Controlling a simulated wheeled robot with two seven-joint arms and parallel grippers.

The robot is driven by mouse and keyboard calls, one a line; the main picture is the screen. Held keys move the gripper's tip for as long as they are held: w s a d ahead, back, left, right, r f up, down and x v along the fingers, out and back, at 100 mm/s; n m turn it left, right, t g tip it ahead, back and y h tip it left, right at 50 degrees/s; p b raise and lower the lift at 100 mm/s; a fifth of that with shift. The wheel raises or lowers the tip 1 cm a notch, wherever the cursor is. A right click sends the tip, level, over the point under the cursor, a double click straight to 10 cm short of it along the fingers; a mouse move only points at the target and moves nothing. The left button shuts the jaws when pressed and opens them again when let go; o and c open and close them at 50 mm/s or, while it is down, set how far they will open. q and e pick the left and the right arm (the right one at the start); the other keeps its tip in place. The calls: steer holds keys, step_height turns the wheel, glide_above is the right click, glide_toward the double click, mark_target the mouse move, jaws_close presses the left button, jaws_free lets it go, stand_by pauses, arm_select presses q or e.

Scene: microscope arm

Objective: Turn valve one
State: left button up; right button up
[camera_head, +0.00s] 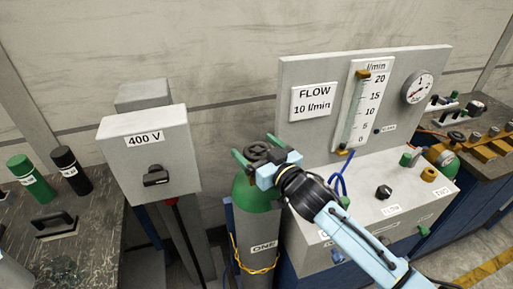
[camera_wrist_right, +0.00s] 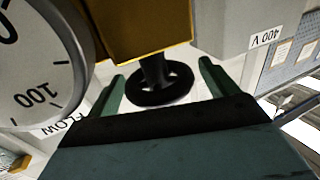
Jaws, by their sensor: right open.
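Valve one is a black handwheel (camera_head: 258,151) on top of the green-shouldered gas cylinder labelled ONE (camera_head: 262,222). My right gripper (camera_head: 253,146) is at the top of this cylinder, with its green fingers spread on either side of the wheel. In the right wrist view the handwheel (camera_wrist_right: 160,90) lies between the two open fingers (camera_wrist_right: 163,83), with a gap on each side. The gripper is open and holds nothing. My left gripper is not in view.
A grey 400 V switch box (camera_head: 148,150) stands left of the cylinder. A flow panel (camera_head: 300,125) and a grey console (camera_head: 375,195) are close on the right. In the wrist view a round gauge (camera_wrist_right: 40,65) is near the left finger. A yellow chain (camera_head: 255,268) crosses the cylinder.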

steer(key=c, duration=1)
steer(key=shift+w, duration=0.1)
steer(key=shift+r+n+g+y+p, duration=0.1)
steer(key=shift+n+g+y+p, duration=0.3)
steer(key=shift+y+p, duration=0.1)
steer(key=shift+n+g+y+p, duration=0.3)
steer(key=shift+n+g+y, duration=0.3)
steer(key=shift+y, duration=0.1)
steer(key=shift+n+g+y, duration=0.6)
steer(key=shift+g, duration=0.2)
steer(key=shift+n+g+y+b, duration=0.55)
steer(key=shift+n+g+y, duration=0.45)
steer(key=shift+g, duration=0.4)
steer(key=shift+n+g, duration=0.3)
